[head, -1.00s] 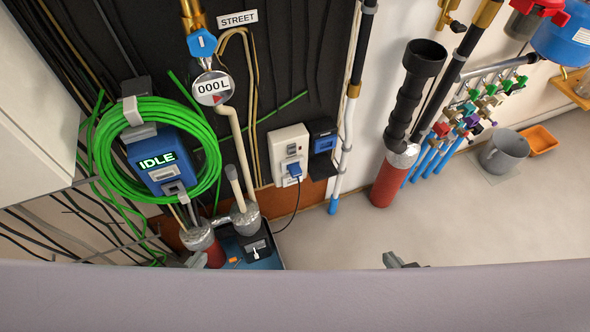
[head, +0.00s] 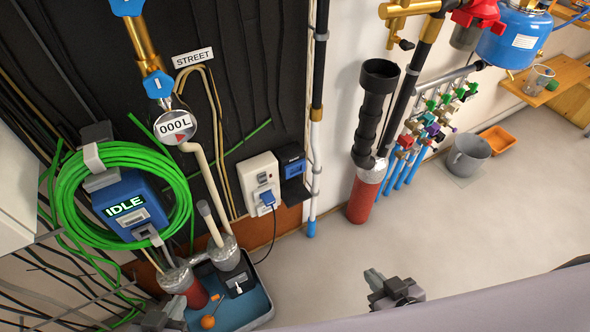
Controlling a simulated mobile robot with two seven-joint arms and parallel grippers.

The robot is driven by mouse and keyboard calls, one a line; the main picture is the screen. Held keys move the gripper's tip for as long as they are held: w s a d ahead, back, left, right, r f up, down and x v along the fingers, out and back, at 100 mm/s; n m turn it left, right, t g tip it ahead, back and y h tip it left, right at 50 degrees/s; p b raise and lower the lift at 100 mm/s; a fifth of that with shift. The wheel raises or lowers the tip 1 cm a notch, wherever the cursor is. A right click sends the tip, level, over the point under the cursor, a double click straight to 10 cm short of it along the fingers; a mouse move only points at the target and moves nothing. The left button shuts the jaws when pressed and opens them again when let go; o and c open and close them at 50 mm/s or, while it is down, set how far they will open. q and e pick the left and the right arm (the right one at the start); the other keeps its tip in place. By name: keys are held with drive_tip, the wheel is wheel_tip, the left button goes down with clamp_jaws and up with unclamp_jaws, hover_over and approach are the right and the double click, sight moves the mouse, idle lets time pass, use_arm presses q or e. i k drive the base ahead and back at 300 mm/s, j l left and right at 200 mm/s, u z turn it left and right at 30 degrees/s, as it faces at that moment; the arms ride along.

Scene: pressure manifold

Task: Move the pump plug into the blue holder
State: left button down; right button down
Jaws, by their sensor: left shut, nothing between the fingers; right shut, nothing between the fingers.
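The blue holder (head: 292,161) is a small dark-blue box on the wall, just right of the socket box. It looks empty, though its inside is hard to make out.
A blue tray (head: 262,303) with pipe ends and an orange item stands below the socket. A green hose coil (head: 70,207) hangs around a blue IDLE unit (head: 130,205) at left. A white pipe (head: 314,175) and a red-black pipe (head: 362,200) stand right of the holder.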

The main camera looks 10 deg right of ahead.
sight(268, 198)
drive_tip(key=i+l+u, duration=0.1)
drive_tip(key=l, duration=0.6)
drive_tip(key=i+l, duration=0.1)
drive_tip(key=l, duration=0.65)
drive_tip(key=i+l+u, duration=0.15)
drive_tip(key=l, duration=0.6)
drive_tip(key=k+j, duration=0.05)
